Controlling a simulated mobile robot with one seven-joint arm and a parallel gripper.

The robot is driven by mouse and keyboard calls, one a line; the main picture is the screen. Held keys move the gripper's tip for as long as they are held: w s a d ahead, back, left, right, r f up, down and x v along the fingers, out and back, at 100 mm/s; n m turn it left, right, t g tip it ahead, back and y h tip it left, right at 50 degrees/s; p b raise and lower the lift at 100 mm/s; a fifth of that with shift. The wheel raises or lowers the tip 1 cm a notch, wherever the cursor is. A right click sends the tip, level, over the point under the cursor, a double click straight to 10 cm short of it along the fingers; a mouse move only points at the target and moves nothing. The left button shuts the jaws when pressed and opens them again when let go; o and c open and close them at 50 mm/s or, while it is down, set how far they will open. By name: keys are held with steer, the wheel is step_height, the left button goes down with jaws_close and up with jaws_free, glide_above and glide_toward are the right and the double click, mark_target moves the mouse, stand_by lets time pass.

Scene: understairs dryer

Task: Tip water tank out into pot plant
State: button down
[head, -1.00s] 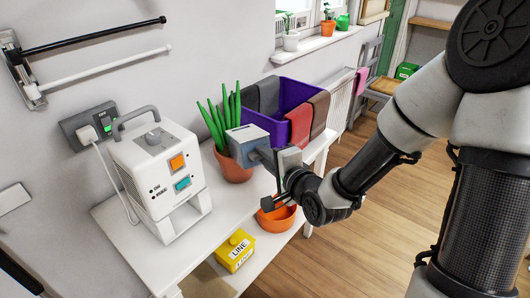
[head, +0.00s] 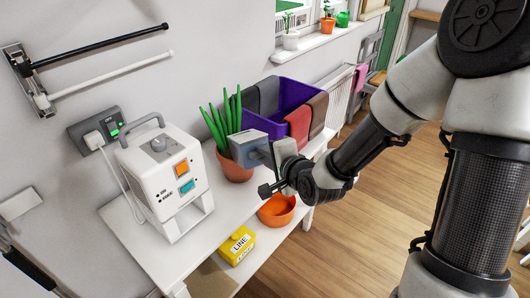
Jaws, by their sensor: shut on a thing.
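The water tank (head: 249,149) is a small blue-grey box with a grey handle part. My gripper (head: 279,157) is shut on it at its right end. The tank is held at the rim of the pot plant, in front of its leaves, and looks tilted. I cannot tell whether it touches the pot. The pot plant (head: 236,170) is a terracotta pot with upright green leaves, on the white table. I see no water stream. The tank's opening is not clear.
A white dryer unit (head: 163,185) stands left on the white table (head: 226,210). A purple crate (head: 297,93) with cloths hung over its rim stands behind the plant. The lower shelf holds an orange bowl (head: 278,210) and a yellow box (head: 237,244).

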steer(key=shift+w+a+r+g+p, duration=0.1)
steer(key=shift+w+r+g+p, duration=0.1)
steer(key=shift+r+p, duration=0.3)
steer(key=shift+w+a+r+g+p, duration=0.1)
steer(key=shift+r+g+p, duration=0.15)
steer(key=shift+p, duration=0.3)
steer(key=shift+r+h+p, duration=0.2)
steer(key=shift+h+p, duration=0.1)
steer(key=shift+p, duration=0.15)
